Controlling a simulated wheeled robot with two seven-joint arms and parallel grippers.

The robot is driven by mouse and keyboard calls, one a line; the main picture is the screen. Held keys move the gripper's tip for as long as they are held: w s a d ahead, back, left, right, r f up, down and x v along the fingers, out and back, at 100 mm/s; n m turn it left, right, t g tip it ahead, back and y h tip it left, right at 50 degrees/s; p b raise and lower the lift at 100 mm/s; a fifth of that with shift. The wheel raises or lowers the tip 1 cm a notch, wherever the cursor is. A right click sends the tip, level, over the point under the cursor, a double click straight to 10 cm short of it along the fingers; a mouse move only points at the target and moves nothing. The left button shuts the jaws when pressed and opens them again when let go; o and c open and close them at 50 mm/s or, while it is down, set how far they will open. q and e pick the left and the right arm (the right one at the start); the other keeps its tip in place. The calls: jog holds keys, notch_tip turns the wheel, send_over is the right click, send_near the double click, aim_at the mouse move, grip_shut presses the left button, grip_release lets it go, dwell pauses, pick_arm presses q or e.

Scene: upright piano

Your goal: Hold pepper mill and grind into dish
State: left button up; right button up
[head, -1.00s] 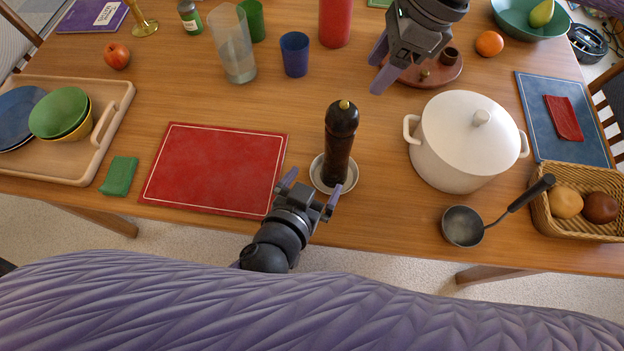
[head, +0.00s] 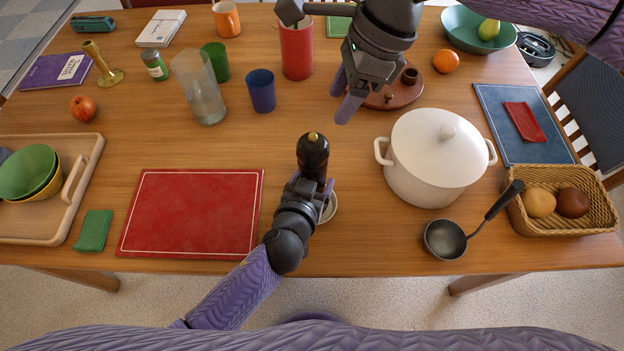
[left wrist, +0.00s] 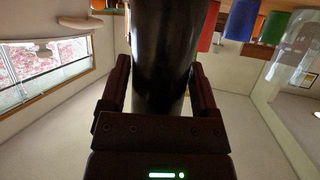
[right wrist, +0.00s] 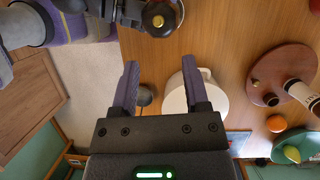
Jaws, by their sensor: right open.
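The dark pepper mill (head: 313,152) with a brass knob stands upright, its base at the small pale dish (head: 331,207), which is mostly hidden by my left gripper. My left gripper (head: 312,185) has its fingers on either side of the mill. In the left wrist view the mill (left wrist: 165,55) fills the space between the fingers, with no clear gap, but I cannot tell if they grip it. The right wrist view shows the mill's top (right wrist: 158,18). My right gripper (head: 343,98) is open and empty above the table, behind and right of the mill.
A white lidded pot (head: 435,165) stands right of the mill, with a ladle (head: 446,238) in front of it. A red mat (head: 190,213) lies to the left. A blue cup (head: 261,92) and a clear glass (head: 203,95) stand behind. A bread basket (head: 570,222) is at the right.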

aim_at(313, 139)
pick_arm(q)
grip_shut()
pick_arm(e)
jog(key=shift+o, duration=1.3)
jog(key=shift+a+n, duration=0.2)
jog(key=shift+n, duration=0.1)
jog(key=o, duration=0.3)
jog(key=a+n+h, duration=0.1)
jog(key=n, duration=0.1)
jog(key=a+r+n+h, duration=0.1)
jog(key=n, duration=0.2)
jog(key=a+r+n+h, duration=0.1)
jog(key=n, duration=0.2)
jog(key=shift+s+a+h, duration=0.1)
jog(key=shift+a+h, duration=0.25)
jog(key=shift+h, duration=0.05)
jog(key=shift+n+h, duration=0.3)
jog(key=shift+n, duration=0.5)
jog(key=f, duration=1.1)
jog(key=shift+s+d+f, duration=0.1)
jog(key=shift+s+f, duration=0.1)
jog(key=shift+f, duration=0.15)
jog(key=c, duration=1.1)
